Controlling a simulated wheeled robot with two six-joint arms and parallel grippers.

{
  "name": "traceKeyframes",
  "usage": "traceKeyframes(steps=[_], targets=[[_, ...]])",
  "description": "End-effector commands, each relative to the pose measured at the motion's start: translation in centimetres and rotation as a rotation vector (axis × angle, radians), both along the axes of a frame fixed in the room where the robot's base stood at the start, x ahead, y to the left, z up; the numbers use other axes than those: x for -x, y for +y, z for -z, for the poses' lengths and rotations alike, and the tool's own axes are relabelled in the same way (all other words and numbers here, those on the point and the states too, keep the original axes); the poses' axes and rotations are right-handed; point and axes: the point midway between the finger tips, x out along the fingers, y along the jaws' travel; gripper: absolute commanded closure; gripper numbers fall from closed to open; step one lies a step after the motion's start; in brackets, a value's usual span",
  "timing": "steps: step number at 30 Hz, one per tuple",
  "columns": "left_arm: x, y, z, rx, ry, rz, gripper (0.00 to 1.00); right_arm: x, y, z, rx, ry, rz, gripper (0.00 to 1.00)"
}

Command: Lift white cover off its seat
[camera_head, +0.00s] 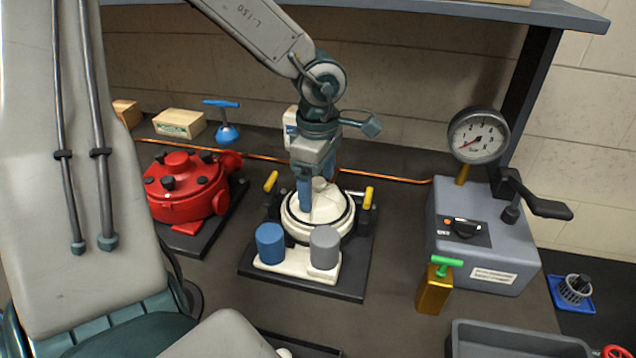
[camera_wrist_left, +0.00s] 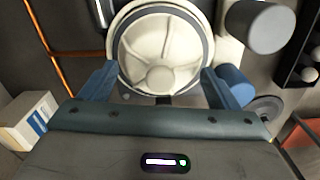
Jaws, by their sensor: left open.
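The white cover (camera_head: 332,208) is a round, ribbed disc. It sits on its seat in the white motor housing at the middle of the bench, on a dark base plate (camera_head: 345,285). My left gripper (camera_head: 316,192) points down over the cover, its two blue fingers apart. In the left wrist view the cover (camera_wrist_left: 165,48) lies between the open fingers (camera_wrist_left: 159,72), one near each side of its rim; I cannot tell whether they touch it. Yellow-handled clamps (camera_head: 271,181) (camera_head: 368,197) stand at either side of the housing. My right gripper is out of view.
A blue cylinder (camera_head: 270,243) and a grey cylinder (camera_head: 324,247) stand in front of the cover. A red motor (camera_head: 185,190) is at left. A grey gauge box (camera_head: 480,240) and a brass block (camera_head: 433,292) are at right. A shelf (camera_head: 400,14) spans the back.

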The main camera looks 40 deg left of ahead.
Motion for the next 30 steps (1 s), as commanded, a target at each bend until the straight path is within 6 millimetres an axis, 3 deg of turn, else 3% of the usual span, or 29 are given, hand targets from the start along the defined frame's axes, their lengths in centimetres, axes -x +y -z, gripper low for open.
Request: traceKeyframes(steps=[8, 15, 23, 25, 26, 27, 30], targets=[[0.0, 0.0, 0.4, 0.001, 0.0, 0.0, 0.17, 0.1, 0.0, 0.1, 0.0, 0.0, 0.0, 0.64], [0.0, 0.0, 0.4, 0.001, 0.001, 0.0, 0.6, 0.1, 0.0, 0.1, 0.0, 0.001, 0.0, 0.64], [0.0, 0.0, 0.3, 0.0, 0.0, 0.0, 0.61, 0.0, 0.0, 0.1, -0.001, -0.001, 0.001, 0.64], [0.0, 0.0, 0.1, 0.0, -0.001, 0.0, 0.67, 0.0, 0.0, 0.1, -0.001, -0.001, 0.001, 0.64], [0.0, 0.0, -0.1, -0.001, -0.002, 0.0, 0.77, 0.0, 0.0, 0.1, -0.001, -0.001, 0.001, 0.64], [0.0, 0.0, -0.3, -0.002, -0.002, 0.0, 1.0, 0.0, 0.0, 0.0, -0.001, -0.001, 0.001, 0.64], [-0.1, 0.0, -1.4, -0.001, -0.004, -0.001, 1.0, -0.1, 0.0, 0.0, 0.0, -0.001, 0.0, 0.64]])
